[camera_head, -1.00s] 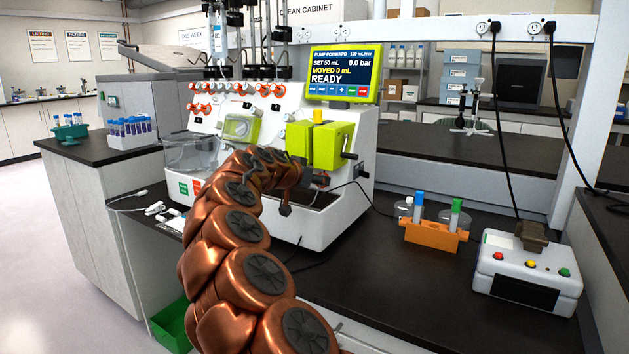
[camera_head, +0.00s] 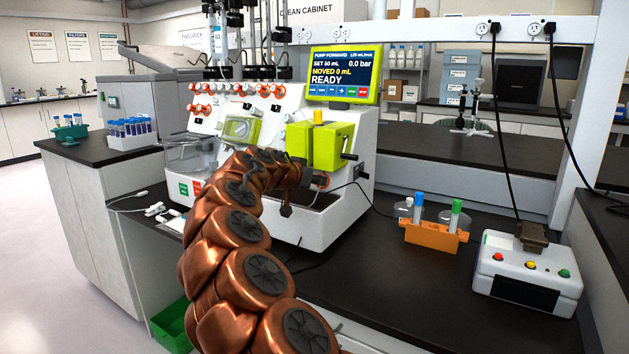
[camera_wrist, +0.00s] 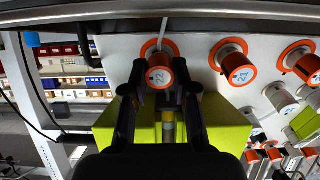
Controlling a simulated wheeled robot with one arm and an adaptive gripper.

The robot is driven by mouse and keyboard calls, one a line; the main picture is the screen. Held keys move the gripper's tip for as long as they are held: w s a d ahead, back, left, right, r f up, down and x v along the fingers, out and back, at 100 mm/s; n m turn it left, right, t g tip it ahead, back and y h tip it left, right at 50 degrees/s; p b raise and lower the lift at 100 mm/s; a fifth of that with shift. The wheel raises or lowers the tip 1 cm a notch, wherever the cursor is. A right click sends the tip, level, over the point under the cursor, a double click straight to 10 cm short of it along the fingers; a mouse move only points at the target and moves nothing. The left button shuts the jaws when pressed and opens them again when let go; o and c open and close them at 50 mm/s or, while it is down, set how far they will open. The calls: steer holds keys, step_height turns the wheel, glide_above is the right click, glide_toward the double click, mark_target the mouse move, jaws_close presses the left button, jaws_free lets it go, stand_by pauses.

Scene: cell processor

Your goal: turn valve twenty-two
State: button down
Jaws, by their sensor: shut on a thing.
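Valve twenty-two (camera_wrist: 159,77) is a red-orange knob with a pale end marked 22, on the white panel of the cell processor. In the wrist view, the dark fingers of my gripper (camera_wrist: 160,88) stand on either side of the knob and are shut on it. The number reads tilted. In the head view, the white processor (camera_head: 338,222) stands on the dark bench, and my copper arm reaches to its lower right front. There my arm mostly hides the gripper and valve; only a bit of red shows beside my wrist.
Valve twenty-one (camera_wrist: 237,70) is close to the right in the wrist view, with other red knobs beyond. Lime-green pump blocks (camera_head: 333,146) sit just above my wrist. An orange tube rack (camera_head: 430,237) and a white button box (camera_head: 527,277) stand to the right.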

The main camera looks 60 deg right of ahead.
steer(key=n+p, duration=0.2)
steer(key=n, duration=0.2)
stand_by(0.3)
steer(key=c, duration=0.9)
jaws_free()
steer(key=v, duration=1.2)
steer(key=shift+s, duration=0.1)
